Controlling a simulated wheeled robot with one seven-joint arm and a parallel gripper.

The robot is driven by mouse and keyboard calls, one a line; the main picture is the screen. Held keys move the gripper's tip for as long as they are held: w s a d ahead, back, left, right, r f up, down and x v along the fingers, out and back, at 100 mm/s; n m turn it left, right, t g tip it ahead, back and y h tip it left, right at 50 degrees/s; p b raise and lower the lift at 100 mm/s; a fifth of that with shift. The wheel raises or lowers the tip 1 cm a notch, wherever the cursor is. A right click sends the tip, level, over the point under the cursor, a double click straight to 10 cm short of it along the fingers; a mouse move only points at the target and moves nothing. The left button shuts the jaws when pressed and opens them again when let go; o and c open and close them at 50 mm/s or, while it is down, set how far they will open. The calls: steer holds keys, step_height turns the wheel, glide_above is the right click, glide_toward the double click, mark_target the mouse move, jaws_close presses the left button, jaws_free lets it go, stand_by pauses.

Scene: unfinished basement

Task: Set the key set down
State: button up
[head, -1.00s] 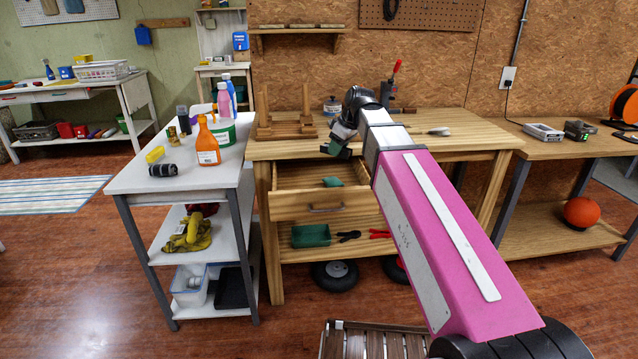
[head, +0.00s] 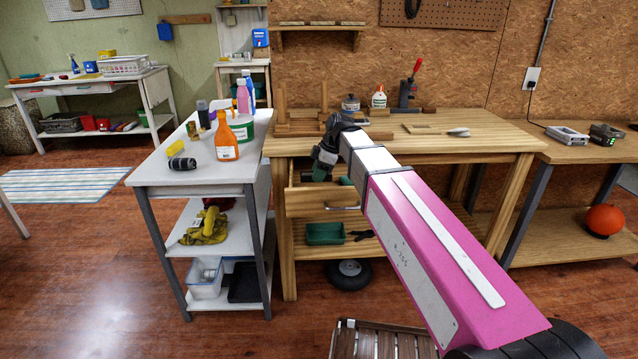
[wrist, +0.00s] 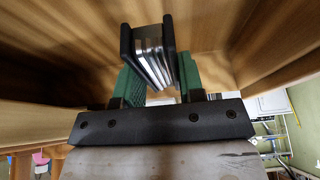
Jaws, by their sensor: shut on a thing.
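The key set (wrist: 153,55), a folding set with a black casing and silver keys, is between the green fingers of my gripper (wrist: 160,82) in the wrist view. My gripper is shut on it. Wooden walls surround it there. In the head view my gripper (head: 322,172) points down at the open wooden drawer (head: 308,204) of the workbench, at its left part. The key set itself is not visible in the head view. Whether it touches the drawer's floor cannot be told.
The workbench top (head: 440,140) bears a glue bottle (head: 379,97), a jar and a clamp. A white table (head: 180,172) with an orange bottle (head: 226,138) and other items stands close on the left. A green bin (head: 325,233) sits on the shelf below the drawer.

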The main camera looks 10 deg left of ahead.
steer(key=shift+f, duration=1.85)
steer(key=o, duration=1.1)
steer(key=shift+f, duration=0.1)
steer(key=shift+c, duration=0.2)
steer(key=v, duration=1.2)
